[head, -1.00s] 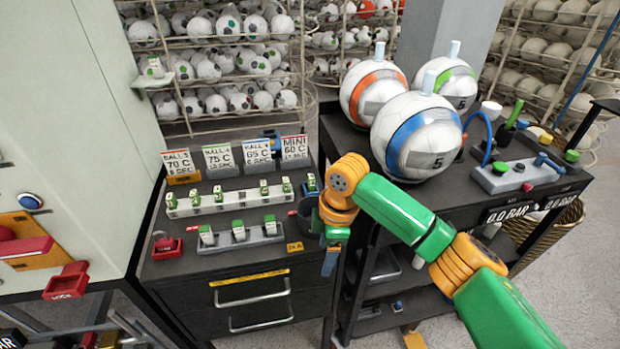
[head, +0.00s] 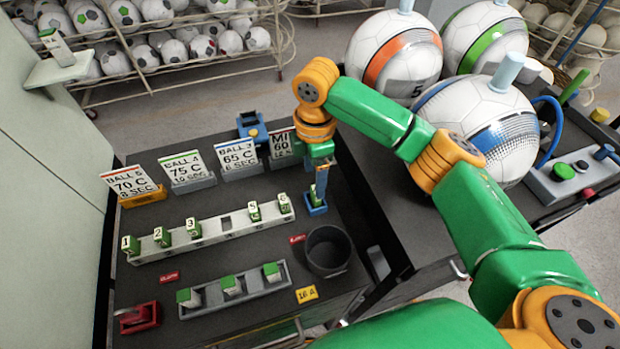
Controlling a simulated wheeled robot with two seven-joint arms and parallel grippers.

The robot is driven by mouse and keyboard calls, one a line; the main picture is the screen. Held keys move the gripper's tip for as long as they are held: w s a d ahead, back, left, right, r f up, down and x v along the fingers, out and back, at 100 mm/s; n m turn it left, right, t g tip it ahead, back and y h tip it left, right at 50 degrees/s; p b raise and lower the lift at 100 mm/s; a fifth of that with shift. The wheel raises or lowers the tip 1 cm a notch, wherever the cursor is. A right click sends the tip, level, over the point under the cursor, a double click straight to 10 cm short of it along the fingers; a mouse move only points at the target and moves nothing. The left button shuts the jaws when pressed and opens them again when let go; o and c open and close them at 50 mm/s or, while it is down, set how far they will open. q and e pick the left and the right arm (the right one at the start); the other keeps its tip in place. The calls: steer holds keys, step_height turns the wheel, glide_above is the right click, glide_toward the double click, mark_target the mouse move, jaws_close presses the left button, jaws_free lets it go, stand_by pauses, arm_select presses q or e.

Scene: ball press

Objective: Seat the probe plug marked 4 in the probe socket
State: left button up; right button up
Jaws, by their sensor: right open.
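My right gripper (head: 320,188) is open and points down at the right end of the plug rack (head: 210,232). The rack holds green-topped plugs marked 1 (head: 130,244), 2 (head: 161,236), 3 (head: 193,228), 5 (head: 254,210) and 6 (head: 284,203). The slot between 3 and 5 is empty. My left gripper is out of view.
A dark cup (head: 328,252) stands close in front of the gripper. A grey tray (head: 250,287) holds three green-topped blocks. Sign cards (head: 185,170) line the back, near a blue holder (head: 252,127). Large balls (head: 480,125) stand on the cart at right.

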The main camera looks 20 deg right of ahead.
steer(key=shift+s+d+f+p, duration=0.1)
steer(key=shift+s+f+p, duration=0.25)
steer(key=shift+f, duration=0.2)
steer(key=shift+s+d+f+p, duration=0.1)
steer(key=shift+s+f+p, duration=0.15)
steer(key=shift+f+p, duration=0.2)
step_height(320, 180, down, 3)
steer(key=shift+w+r, duration=0.1)
steer(key=shift+w+f, duration=0.2)
steer(key=shift+f, duration=0.05)
steer(key=shift+w, duration=0.15)
steer(key=shift+c, duration=1.1)
steer(key=shift+s+r, duration=0.1)
steer(key=shift+s, duration=0.1)
jaws_close()
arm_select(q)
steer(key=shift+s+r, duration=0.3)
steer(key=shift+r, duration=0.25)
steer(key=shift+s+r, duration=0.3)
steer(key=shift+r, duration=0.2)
arm_select(e)
steer(key=shift+w, duration=0.1)
